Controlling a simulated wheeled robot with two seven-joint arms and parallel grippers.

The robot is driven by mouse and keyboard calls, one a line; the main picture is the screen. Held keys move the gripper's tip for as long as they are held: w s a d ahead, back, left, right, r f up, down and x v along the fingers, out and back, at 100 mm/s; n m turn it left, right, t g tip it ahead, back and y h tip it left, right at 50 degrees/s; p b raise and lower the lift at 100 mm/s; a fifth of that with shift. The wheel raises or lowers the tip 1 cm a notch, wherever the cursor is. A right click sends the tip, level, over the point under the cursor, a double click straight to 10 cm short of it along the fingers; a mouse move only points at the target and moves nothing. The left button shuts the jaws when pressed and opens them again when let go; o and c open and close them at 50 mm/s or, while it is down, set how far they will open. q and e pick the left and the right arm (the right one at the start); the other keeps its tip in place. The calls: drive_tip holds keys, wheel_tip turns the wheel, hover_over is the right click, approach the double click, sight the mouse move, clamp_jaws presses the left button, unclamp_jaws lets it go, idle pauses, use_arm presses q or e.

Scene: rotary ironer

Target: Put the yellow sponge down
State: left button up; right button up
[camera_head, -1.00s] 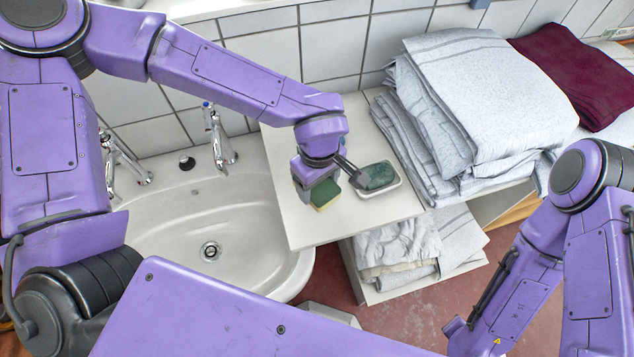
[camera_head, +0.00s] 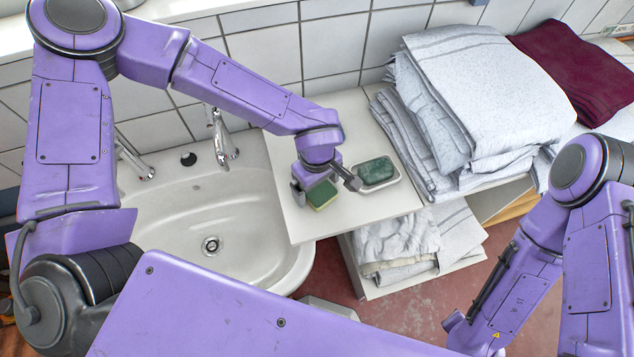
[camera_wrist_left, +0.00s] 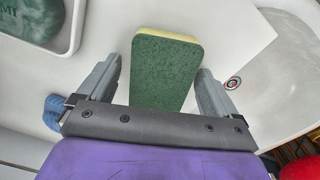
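The sponge (camera_head: 321,195), yellow with a green face, is on the white top (camera_head: 312,226) beside the sink. My left gripper (camera_head: 325,187) is above and around it, fingers spread. In the left wrist view the sponge (camera_wrist_left: 163,75) shows its green face and a yellow edge between the two fingers of the left gripper (camera_wrist_left: 158,85). A gap shows between the left-hand finger and the sponge; the right-hand finger is close to its edge, and I cannot tell whether they touch. My right gripper is out of view; only its arm shows.
A soap dish (camera_head: 392,184) with a green soap bar (camera_head: 376,171) is just right of the gripper. Folded towels (camera_head: 480,95) are stacked further right. The sink (camera_head: 250,235) is left, with a tap (camera_head: 222,140). The top's front part is clear.

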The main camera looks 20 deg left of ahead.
use_arm(q)
wheel_tip(320, 180, up, 12)
drive_tip(key=shift+r+b, duration=0.2)
drive_tip(key=shift+b, duration=0.1)
idle(0.5)
